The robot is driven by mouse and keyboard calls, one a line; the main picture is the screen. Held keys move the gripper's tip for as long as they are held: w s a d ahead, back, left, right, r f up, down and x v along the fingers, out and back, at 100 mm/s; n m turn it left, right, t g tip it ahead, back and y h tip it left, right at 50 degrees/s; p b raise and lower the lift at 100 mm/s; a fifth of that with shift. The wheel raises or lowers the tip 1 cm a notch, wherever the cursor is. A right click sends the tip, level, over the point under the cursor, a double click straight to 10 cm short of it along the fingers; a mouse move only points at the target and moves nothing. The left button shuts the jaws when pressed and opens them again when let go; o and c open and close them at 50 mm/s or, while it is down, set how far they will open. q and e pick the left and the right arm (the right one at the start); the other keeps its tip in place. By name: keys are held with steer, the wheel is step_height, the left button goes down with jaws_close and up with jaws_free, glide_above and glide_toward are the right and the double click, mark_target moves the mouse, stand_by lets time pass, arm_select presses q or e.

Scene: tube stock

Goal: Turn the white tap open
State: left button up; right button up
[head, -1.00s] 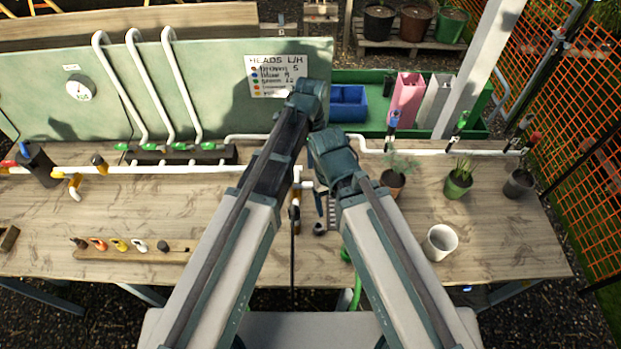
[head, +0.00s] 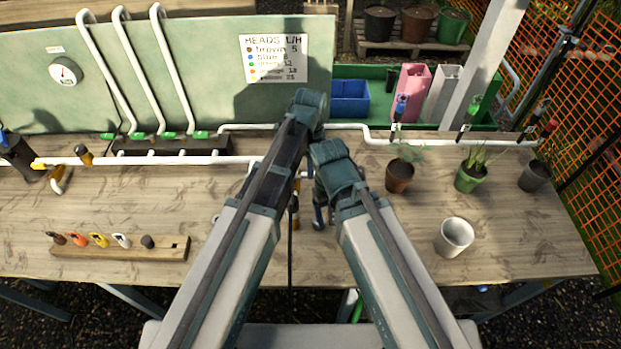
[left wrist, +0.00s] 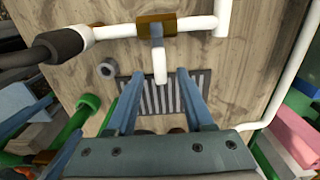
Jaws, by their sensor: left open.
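The tap shows best in the left wrist view: a brown valve body (left wrist: 156,24) sits in a white pipe, with a blue-grey stem and a white end piece (left wrist: 160,66) pointing towards me. I cannot tell whether that piece is lever or spout. My left gripper (left wrist: 160,78) is open, its two blue fingers apart on either side of the white piece, nothing visibly held. In the head view my arms largely hide the tap; a bit of white pipe and brass shows between them. My right gripper cannot be made out.
A slatted grate (left wrist: 163,97) lies beneath the fingers. A dark-collared pipe end (left wrist: 62,44) is close on the left. A wooden rack (head: 120,248) with coloured heads lies left on the bench; a white cup (head: 455,238) and potted plants stand right.

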mark_target(305, 176)
arm_select(q)
steer(key=shift+f+b, duration=0.95)
steer(key=shift+f, duration=0.5)
arm_select(e)
step_height(305, 176, down, 3)
steer(key=shift+r, duration=0.1)
arm_select(q)
jaws_close()
